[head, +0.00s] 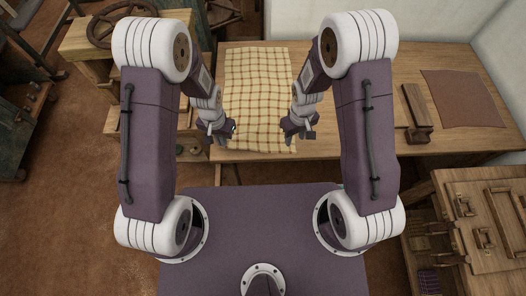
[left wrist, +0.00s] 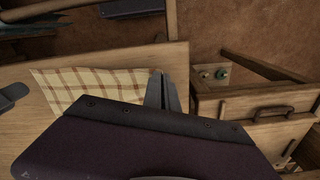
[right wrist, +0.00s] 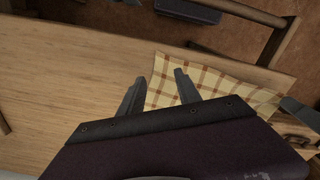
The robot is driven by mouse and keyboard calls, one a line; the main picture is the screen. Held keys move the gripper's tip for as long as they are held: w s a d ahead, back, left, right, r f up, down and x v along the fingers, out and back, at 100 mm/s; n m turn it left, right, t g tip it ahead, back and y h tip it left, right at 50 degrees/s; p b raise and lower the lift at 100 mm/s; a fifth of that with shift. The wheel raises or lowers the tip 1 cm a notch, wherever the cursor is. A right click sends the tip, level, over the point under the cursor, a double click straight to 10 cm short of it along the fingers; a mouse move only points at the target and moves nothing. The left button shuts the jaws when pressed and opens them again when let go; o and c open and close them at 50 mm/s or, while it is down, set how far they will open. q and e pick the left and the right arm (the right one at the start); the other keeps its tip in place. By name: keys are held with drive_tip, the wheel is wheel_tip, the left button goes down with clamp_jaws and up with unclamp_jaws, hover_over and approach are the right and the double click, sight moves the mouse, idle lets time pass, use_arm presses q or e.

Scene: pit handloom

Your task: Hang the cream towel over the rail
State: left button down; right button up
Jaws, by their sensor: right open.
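The cream towel (head: 258,95), checked in brown, lies spread flat on the wooden table, its near end at the table's front edge. My left gripper (head: 224,132) is at the towel's left edge near the front. In the left wrist view its fingers (left wrist: 162,90) are close together on the margin of the towel (left wrist: 95,85); the contact is partly hidden. My right gripper (head: 298,132) is open at the towel's right edge. In the right wrist view its fingers (right wrist: 158,88) stand apart, one over bare table and one over the towel (right wrist: 215,88). I cannot make out the rail.
The wooden table (head: 350,140) is bare right of the towel, up to a wooden tool (head: 416,112) and a brown cloth (head: 462,98). A wooden cabinet (head: 485,215) stands at the right. A wooden frame with a wheel (head: 105,30) stands at the back left.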

sight(291, 150)
wheel_tip(291, 150, up, 5)
drive_tip(key=f, duration=0.7)
drive_tip(key=s+f, duration=0.1)
drive_tip(key=f, duration=0.2)
drive_tip(key=shift+a+f, duration=0.15)
drive_tip(key=shift+a, duration=0.05)
drive_tip(key=shift+c, duration=0.2)
clamp_jaws()
drive_tip(key=shift+r, duration=2.5)
